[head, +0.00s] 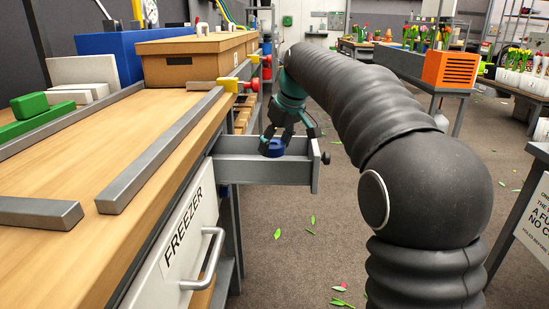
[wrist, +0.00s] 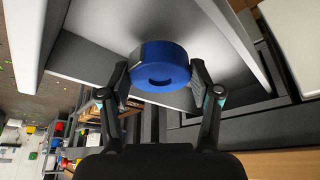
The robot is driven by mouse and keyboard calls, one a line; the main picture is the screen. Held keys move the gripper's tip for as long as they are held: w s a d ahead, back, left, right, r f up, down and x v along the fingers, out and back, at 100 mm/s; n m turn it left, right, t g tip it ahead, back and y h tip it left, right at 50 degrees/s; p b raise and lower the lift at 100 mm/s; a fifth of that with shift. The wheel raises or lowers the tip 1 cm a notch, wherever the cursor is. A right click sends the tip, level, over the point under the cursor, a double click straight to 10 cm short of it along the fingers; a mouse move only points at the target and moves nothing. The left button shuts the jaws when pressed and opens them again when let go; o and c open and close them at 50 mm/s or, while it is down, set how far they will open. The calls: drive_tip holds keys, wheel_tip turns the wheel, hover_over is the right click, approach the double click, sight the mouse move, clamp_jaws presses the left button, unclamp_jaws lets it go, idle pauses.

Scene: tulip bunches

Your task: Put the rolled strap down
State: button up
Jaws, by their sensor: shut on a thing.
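The rolled strap (wrist: 160,62) is a blue roll held between the two fingers of my gripper (wrist: 160,82) in the wrist view. In the head view the strap (head: 272,148) shows below my gripper (head: 283,138), low at the opening of a pulled-out grey drawer (head: 262,172). The drawer's inside (wrist: 95,58) lies behind the strap in the wrist view. I cannot tell whether the strap touches the drawer floor. The fingers hide part of the strap's sides.
A wooden bench (head: 110,150) with grey metal bars runs along the left. A cardboard box (head: 195,58) stands at its far end. A white drawer marked FREEZER (head: 180,240) is below the bench. Leaves lie on the open floor (head: 290,270).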

sight(275, 156)
drive_tip(key=shift+f+b, duration=0.45)
drive_tip(key=shift+f, duration=1.45)
